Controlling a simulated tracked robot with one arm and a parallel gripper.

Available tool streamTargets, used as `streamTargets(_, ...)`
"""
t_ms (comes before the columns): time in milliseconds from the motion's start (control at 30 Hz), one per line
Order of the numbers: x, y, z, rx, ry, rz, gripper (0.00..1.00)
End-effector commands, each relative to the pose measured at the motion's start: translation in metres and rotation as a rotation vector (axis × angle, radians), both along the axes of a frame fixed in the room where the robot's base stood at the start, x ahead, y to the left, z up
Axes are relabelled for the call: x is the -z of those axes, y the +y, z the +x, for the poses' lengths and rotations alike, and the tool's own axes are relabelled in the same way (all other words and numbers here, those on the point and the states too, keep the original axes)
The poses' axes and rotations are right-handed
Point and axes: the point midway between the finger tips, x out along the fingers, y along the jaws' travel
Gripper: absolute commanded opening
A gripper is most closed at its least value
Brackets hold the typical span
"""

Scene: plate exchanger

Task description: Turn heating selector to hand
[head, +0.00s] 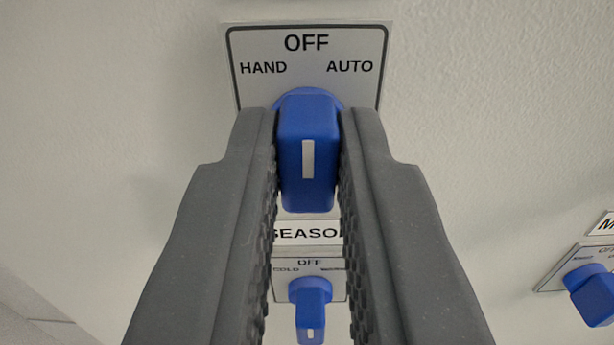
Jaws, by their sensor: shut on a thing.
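The blue selector knob (308,150) sits in the upper middle of the head view, on a plate (306,60) marked HAND on the left, OFF at the top and AUTO on the right. The knob's white line stands upright, in line with OFF. My gripper (308,155) is shut on the knob, one dark grey finger against each side. The plate's lower part is hidden by the knob and fingers. The selector's own name label is not in view.
Below, between my fingers, a second blue knob (310,310) sits under a partly hidden label (308,233) reading SEASO. A third blue knob (590,293) is at the lower right edge. The pale wall (480,100) around the plate is clear.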

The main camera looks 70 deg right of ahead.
Motion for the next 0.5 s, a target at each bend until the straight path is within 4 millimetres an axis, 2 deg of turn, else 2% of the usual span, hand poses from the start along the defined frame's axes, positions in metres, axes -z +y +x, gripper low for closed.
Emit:
streamTargets(33,-0.0044,-0.0038,-0.0026,0.008,0.038,-0.016,0.00)
streamTargets(500,-0.0054,-0.0023,0.0000,0.005,0.450,-0.167,0.00)
